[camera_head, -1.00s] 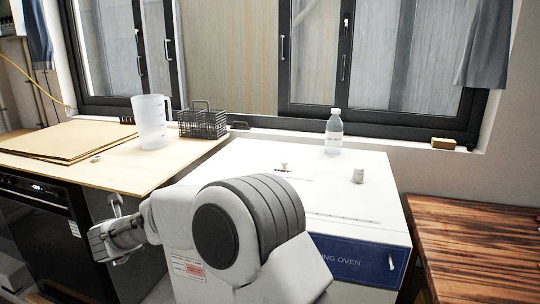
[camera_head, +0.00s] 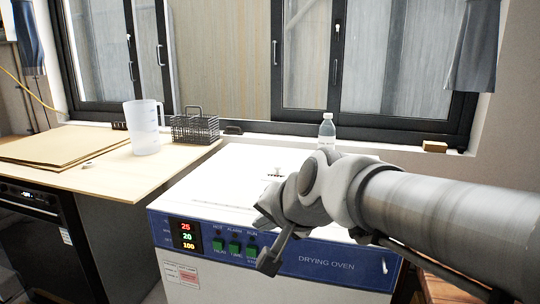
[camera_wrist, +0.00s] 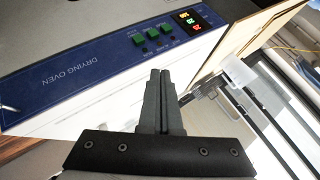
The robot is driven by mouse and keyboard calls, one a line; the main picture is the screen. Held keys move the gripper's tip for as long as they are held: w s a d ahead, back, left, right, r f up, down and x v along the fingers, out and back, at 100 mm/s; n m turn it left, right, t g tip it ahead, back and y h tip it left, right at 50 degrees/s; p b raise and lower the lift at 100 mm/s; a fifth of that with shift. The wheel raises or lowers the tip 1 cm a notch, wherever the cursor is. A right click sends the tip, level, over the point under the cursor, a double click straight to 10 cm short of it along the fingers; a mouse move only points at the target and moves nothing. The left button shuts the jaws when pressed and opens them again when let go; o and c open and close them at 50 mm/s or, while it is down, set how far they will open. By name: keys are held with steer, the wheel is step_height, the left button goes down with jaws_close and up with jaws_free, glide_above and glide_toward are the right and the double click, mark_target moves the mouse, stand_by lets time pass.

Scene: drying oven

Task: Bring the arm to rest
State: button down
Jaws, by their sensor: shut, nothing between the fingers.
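My gripper (camera_head: 268,262) is in front of the drying oven's blue control panel. It points down, with my forearm reaching in from the right edge. In the wrist view my gripper's two fingers (camera_wrist: 160,74) lie together, shut and empty. The white drying oven (camera_head: 215,182) stands in the middle, its panel lit with red, green and yellow digits. The panel (camera_wrist: 75,62) also shows in the wrist view, beyond and left of the fingers. My arm hides part of the oven's front and top.
A clear bottle (camera_head: 327,130) and a small dark-based item (camera_head: 277,173) stand on the oven's top. On the wooden counter (camera_head: 120,180) at left are a clear jug (camera_head: 144,130), a black wire basket (camera_head: 195,128) and brown sheets (camera_head: 50,145). A window runs behind.

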steer(key=s+d+f+n+g+h, duration=0.1)
steer(key=s+d+f+n+h, duration=0.15)
steer(key=s+d, duration=0.5)
steer(key=s+d+f+n+g+h, duration=0.2)
steer(key=s+d+f, duration=0.2)
steer(key=s+d, duration=0.35)
step_height(320, 180, up, 19)
steer(key=p, duration=1.9)
steer(key=shift+s+f, duration=0.15)
steer(key=shift+s, duration=0.05)
